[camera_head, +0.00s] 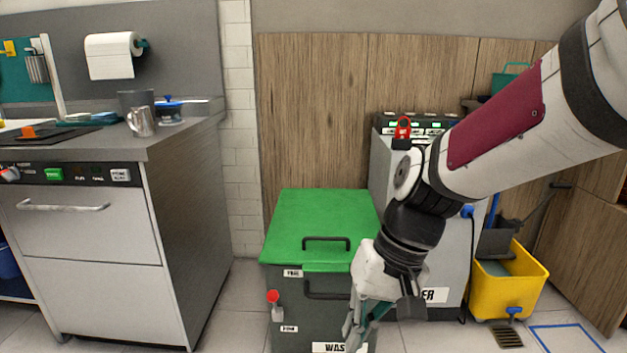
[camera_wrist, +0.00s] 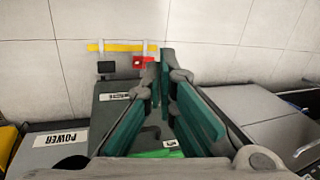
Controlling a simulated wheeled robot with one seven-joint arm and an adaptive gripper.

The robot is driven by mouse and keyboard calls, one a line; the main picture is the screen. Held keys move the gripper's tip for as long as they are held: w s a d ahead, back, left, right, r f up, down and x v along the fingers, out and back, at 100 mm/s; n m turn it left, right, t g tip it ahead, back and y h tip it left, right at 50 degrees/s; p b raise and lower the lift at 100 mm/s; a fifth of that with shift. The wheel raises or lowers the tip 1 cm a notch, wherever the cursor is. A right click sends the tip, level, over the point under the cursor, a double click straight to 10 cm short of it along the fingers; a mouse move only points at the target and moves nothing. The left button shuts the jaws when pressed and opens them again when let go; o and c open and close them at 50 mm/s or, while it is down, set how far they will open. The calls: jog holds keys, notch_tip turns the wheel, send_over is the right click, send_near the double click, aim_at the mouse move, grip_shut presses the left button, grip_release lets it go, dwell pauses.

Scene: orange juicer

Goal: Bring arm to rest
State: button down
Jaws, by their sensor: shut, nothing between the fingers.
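My gripper (camera_head: 358,326) hangs from my raised arm at the lower middle of the head view, pointing down. It is in front of a dark waste bin with a green lid (camera_head: 318,222). In the wrist view my gripper (camera_wrist: 167,58) shows its two green-padded fingers, brought together at the tips with nothing between them. The bin (camera_wrist: 118,100) shows behind and beside the fingers there. I cannot tell whether the gripper touches the bin.
A counter (camera_head: 185,140) with a metal mug (camera_head: 142,121) stands at the left. A grey machine (camera_head: 383,165) stands behind my arm. A yellow mop bucket (camera_head: 510,293) is at the right. Open tiled floor (camera_head: 232,300) lies between counter and bin.

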jog(key=s+d+r+m+h, duration=0.1)
jog(key=s+d+r+h, duration=0.15)
jog(key=s+d, duration=0.6)
jog(key=s+d+r+h, duration=0.1)
jog(key=s+d+r, duration=0.25)
jog(key=s, duration=0.95)
notch_tip(320, 180, up, 33)
jog(key=d+t+p, duration=0.1)
jog(key=t+p, duration=0.3)
jog(key=p, duration=2.8)
jog(key=shift+w+r+t, duration=0.2)
jog(key=shift+w+t, duration=0.1)
